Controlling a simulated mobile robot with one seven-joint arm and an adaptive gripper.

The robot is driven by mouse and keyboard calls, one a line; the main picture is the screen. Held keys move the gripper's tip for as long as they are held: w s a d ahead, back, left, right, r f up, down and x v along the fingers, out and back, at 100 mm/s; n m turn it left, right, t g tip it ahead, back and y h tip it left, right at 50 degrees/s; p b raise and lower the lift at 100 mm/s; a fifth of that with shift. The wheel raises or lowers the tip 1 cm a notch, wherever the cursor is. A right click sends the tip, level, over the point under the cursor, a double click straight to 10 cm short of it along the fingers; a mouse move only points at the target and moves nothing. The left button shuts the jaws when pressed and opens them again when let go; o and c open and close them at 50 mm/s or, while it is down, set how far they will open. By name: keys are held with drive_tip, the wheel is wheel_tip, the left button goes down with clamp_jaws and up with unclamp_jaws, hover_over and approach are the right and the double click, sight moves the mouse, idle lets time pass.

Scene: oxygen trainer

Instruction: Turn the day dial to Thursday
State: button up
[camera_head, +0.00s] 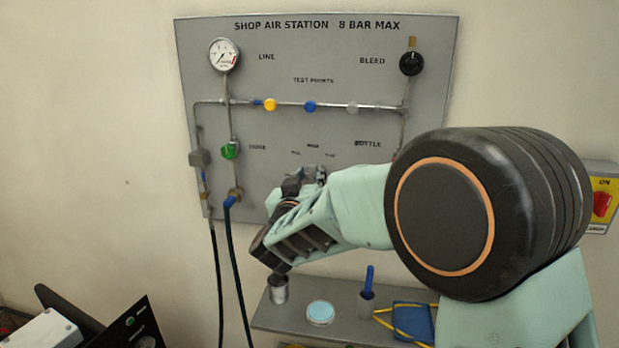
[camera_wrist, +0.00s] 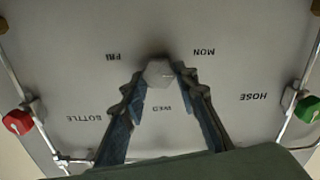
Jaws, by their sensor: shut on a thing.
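The day dial (camera_wrist: 160,73) is a small pale grey knob on the grey panel, in the upper middle of the wrist view. My gripper (camera_head: 306,178) is shut on it, with one dark fingertip on each side. In the wrist view the labels are upside down: FRI (camera_wrist: 113,57) at upper left, MON (camera_wrist: 204,51) at upper right, WED (camera_wrist: 162,108) below the dial. I cannot read a Thursday label there, and my fingers cover parts of the ring. I cannot tell which day the dial points to. In the head view my gripper hides the dial.
The panel carries a gauge (camera_head: 223,54), a black bleed knob (camera_head: 411,63), a green valve (camera_head: 230,151) and pipes; a red knob (camera_wrist: 17,122) shows in the wrist view. Below stands a shelf (camera_head: 345,326) with a cup, a round tin and a pen holder. A red switch (camera_head: 601,205) is at right.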

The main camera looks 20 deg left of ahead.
drive_tip(key=m+b, duration=0.3)
drive_tip(key=b, duration=0.1)
drive_tip(key=shift+d+f+m, duration=0.1)
drive_tip(key=shift+f+m, duration=0.2)
drive_tip(key=shift+m, duration=0.1)
drive_tip(key=m+b, duration=0.2)
drive_tip(key=shift+m+b, duration=0.35)
drive_tip(key=shift+m, duration=0.05)
drive_tip(key=m+b, duration=0.5)
drive_tip(key=m, duration=0.1)
drive_tip(key=shift+d+b, duration=0.1)
drive_tip(key=shift+b, duration=0.25)
drive_tip(key=shift+c, duration=0.2)
drive_tip(key=m+b, duration=0.3)
drive_tip(key=m, duration=0.1)
drive_tip(key=shift+f, duration=0.15)
drive_tip(key=m+b, duration=0.3)
drive_tip(key=m, duration=0.1)
drive_tip(key=m+b, duration=0.4)
drive_tip(key=m, duration=0.1)
drive_tip(key=shift+m, duration=0.5)
drive_tip(key=o, duration=1.2)
drive_tip(key=shift+c, duration=0.2)
